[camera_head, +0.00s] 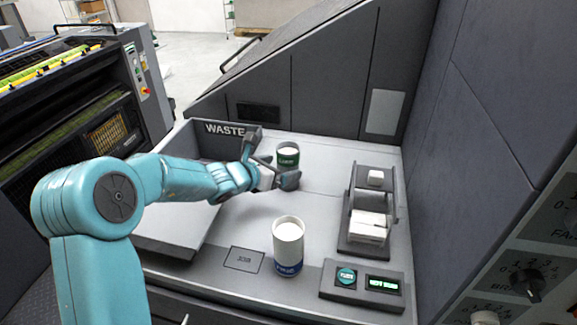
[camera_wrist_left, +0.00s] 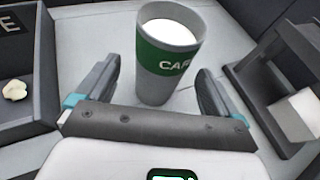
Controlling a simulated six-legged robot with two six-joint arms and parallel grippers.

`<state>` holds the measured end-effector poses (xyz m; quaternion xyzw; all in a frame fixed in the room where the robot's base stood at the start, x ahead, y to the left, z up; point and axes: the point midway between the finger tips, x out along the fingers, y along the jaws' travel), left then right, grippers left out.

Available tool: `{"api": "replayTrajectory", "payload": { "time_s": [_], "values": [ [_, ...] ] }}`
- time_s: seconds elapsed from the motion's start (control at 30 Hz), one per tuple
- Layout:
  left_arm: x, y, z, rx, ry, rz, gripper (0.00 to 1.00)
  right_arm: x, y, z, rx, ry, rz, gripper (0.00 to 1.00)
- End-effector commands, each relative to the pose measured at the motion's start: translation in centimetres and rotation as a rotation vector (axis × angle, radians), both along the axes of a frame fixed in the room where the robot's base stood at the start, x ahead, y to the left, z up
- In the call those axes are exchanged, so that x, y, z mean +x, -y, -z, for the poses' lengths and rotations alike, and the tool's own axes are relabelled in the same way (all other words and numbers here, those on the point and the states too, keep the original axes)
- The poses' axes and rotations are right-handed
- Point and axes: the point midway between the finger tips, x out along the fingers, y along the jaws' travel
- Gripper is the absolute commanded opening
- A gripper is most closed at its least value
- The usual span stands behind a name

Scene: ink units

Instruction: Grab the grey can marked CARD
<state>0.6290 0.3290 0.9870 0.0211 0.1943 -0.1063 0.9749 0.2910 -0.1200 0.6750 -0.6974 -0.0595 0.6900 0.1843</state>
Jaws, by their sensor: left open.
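The grey can marked CARD (camera_head: 288,153) stands upright on the light grey worktop, just beyond my left gripper (camera_head: 268,163). It has a green band and a white top. In the left wrist view the can (camera_wrist_left: 168,60) stands between the two fingers of my left gripper (camera_wrist_left: 160,90), with space on both sides. The last letter of its label is hard to read. The left gripper is open and holds nothing. My right gripper is not in view.
A second can (camera_head: 288,245) with a blue band stands at the front of the worktop. A tray marked WASTE (camera_head: 225,130) is at left, with a crumpled scrap (camera_wrist_left: 15,90). A dark stand (camera_head: 370,210) with white blocks is at right, behind a button panel (camera_head: 362,280).

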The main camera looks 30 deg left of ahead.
Motion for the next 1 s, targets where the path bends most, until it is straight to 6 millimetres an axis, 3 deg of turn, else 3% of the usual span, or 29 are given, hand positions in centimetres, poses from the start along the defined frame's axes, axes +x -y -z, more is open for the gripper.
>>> {"api": "replayTrajectory", "payload": {
  "time_s": [0.2, 0.47, 0.5, 0.67, 1.0],
  "values": [
    [3.0, 0.8, 1.1, 0.0, -0.001, 0.001, 0.95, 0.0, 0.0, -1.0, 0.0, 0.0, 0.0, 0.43],
    [3.4, 0.8, 1.4, 0.001, -0.001, -0.001, 0.95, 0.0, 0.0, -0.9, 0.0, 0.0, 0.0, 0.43],
    [3.4, 0.8, 1.4, 0.001, -0.001, -0.001, 0.88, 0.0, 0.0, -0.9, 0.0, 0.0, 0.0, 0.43],
    [3.4, 0.8, 1.4, 0.0, 0.0, -0.001, 0.36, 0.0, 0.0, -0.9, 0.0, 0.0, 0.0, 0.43],
    [3.4, 0.8, 1.0, 0.001, 0.002, 0.001, 0.35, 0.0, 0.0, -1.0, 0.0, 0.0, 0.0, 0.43]
  ]
}}
